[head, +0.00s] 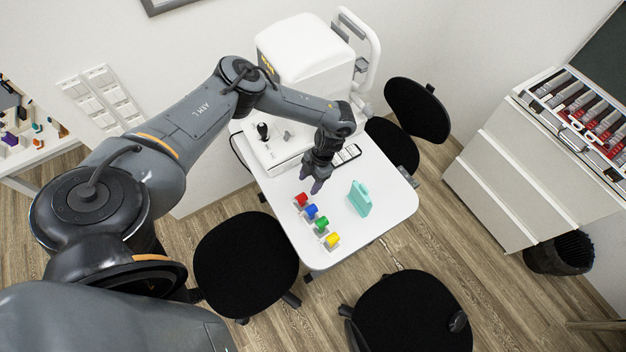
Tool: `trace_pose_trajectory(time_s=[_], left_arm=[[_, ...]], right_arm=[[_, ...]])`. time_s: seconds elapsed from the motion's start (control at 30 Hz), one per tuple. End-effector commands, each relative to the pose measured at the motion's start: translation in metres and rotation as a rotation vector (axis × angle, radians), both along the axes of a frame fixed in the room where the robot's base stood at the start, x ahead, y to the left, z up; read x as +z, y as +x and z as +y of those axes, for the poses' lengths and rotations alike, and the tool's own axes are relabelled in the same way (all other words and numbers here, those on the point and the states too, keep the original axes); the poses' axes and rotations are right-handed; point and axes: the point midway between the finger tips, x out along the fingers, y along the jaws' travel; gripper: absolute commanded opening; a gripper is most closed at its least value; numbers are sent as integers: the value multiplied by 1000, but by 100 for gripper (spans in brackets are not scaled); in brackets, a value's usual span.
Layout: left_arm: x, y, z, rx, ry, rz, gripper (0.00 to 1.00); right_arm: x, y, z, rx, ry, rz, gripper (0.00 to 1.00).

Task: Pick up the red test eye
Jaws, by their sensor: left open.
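The red test eye (301,199) is a small red block on a pale base. It stands on the white table (385,222) at the far end of a row, beside a blue one (311,211), a green one (321,223) and a yellow one (333,240). My left gripper (316,186) is open, just above and slightly right of the red test eye in the picture. Its dark fingers point down, and I see nothing between them. Whether it touches the red test eye I cannot tell. My right gripper is not in view.
A teal holder (360,199) stands right of the row. A large white eye instrument (303,52) fills the table's back. Black chairs (246,262) surround the table. A white drawer cabinet (520,165) stands at the right. The table's front right is clear.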

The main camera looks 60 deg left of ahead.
Motion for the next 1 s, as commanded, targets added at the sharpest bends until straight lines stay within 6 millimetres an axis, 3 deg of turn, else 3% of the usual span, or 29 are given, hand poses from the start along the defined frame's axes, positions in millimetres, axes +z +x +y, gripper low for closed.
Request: trace_pose_trajectory(time_s=[0.27, 0.7, 1.0], left_arm=[[-9, 2, 8, 7, 12, -11, 60], [-61, -17, 6, 8, 11, -10, 60], [-84, -25, 6, 7, 12, -11, 60]], right_arm=[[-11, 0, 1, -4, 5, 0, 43], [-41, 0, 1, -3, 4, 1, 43], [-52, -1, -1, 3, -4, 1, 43]])
